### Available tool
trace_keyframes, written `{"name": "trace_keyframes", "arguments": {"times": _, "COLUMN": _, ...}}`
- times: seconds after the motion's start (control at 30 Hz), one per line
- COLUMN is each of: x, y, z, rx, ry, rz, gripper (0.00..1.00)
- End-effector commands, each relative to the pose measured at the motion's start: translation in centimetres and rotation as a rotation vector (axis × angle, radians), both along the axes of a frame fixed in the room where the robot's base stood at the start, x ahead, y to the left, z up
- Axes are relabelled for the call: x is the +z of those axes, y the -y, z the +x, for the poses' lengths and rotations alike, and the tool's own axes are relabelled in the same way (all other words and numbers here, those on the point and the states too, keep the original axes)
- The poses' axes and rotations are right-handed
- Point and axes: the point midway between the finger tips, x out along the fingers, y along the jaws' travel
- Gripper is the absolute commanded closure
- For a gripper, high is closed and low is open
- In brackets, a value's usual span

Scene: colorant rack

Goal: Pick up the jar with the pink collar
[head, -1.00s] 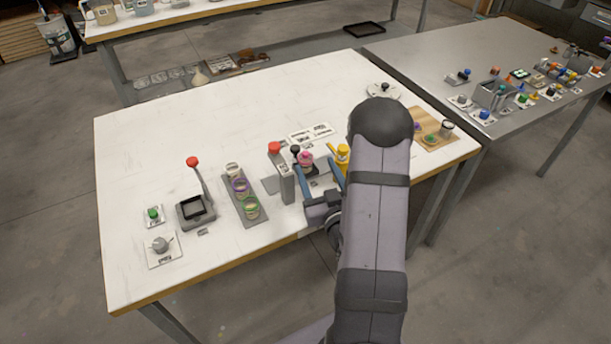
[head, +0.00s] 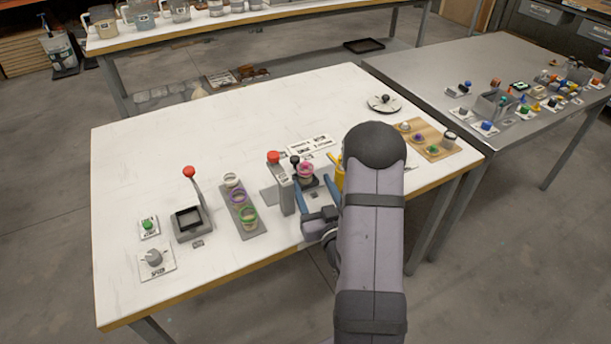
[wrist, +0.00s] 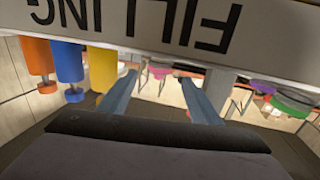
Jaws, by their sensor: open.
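The jar with the pink collar (head: 306,171) stands on a dark base at the filling station, near the front of the white table. My gripper (head: 314,184) is open on the near side of the jar, its two blue fingers pointing toward it and apart. In the wrist view the fingers also show (wrist: 158,93), with a pink patch (wrist: 160,73) in the gap beyond them. I cannot tell whether the fingertips reach past the jar's sides.
A grey post with a red knob (head: 274,157) and a black-knobbed lever (head: 295,160) stand just left of the jar. A yellow cylinder (head: 339,174) is close on the right, partly behind my arm. The table's back left is clear.

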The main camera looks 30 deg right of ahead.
Motion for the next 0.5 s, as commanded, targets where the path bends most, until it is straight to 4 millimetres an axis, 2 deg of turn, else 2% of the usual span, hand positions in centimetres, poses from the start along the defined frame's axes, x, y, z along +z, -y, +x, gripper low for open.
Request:
{"name": "trace_keyframes", "arguments": {"times": 0.33, "x": 0.5, "y": 0.8, "z": 3.6, "rx": 0.002, "ry": 0.001, "rz": -0.001, "gripper": 0.42}}
{"name": "trace_keyframes", "arguments": {"times": 0.5, "x": 0.3, "y": 1.0, "z": 4.8, "rx": 0.001, "ry": -0.001, "rz": -0.001, "gripper": 0.42}}
